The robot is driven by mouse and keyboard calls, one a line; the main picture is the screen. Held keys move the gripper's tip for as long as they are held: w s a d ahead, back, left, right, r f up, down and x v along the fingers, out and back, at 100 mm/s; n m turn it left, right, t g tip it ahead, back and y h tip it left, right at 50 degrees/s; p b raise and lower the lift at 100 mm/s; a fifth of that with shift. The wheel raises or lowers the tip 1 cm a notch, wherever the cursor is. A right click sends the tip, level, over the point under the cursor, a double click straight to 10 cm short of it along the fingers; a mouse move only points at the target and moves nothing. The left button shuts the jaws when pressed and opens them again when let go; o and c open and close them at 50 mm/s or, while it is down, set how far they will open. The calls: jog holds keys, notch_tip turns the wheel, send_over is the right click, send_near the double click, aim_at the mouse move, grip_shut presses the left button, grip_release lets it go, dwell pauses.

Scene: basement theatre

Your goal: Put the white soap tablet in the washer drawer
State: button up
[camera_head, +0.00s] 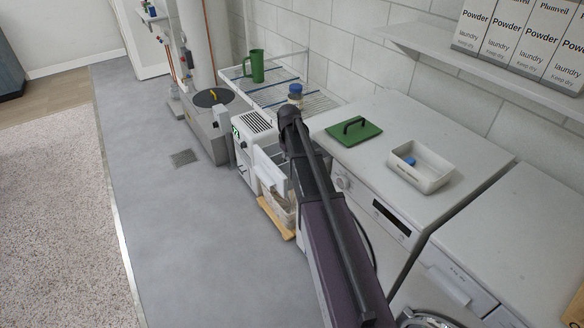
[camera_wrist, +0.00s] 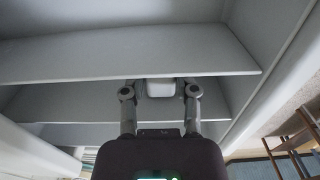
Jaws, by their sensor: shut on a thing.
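My gripper (camera_wrist: 160,96) is shut on the white soap tablet (camera_wrist: 161,87), a small rounded white block between its two fingertips. In the wrist view they are over the open washer drawer, a light grey tray with long dividers (camera_wrist: 120,60) running across the picture. The tablet appears beside one divider; I cannot tell whether it touches it or how far above the floor it is. In the head view my arm covers the gripper and the tablet. A white drawer-like part (camera_head: 269,172) shows just left of my arm, partly hidden, in front of the white washer (camera_head: 398,222).
On the washer top are a green lid with a dark handle (camera_head: 353,132) and a white tray (camera_head: 432,184) with a blue item inside. A wire rack (camera_head: 310,103) behind holds a green jug (camera_head: 254,66) and a blue-capped jar (camera_head: 295,97). Grey floor (camera_head: 200,250) at left is clear.

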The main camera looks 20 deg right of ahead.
jog(key=shift+f+b, duration=0.9)
jog(key=shift+f, duration=0.4)
jog(key=shift+f, duration=0.1)
jog(key=o, duration=1)
jog(key=shift+r, duration=0.25)
notch_tip(320, 180, up, 12)
jog(key=p, duration=1.2)
jog(key=shift+f, duration=0.1)
